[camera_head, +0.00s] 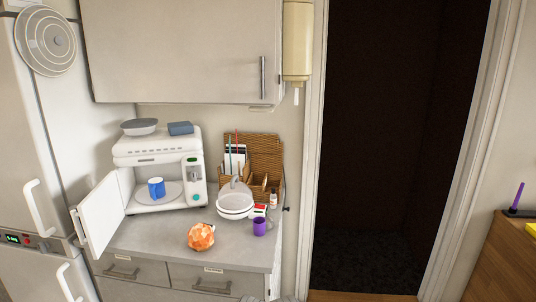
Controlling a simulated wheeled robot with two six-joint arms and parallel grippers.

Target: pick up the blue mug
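The blue mug (156,188) stands upright inside the white microwave (157,150), on its round plate (172,193). The microwave door (101,214) is swung open to the left, so the mug shows through the front opening. I cannot make out either of my grippers in the head view.
Some counter in front is clear.

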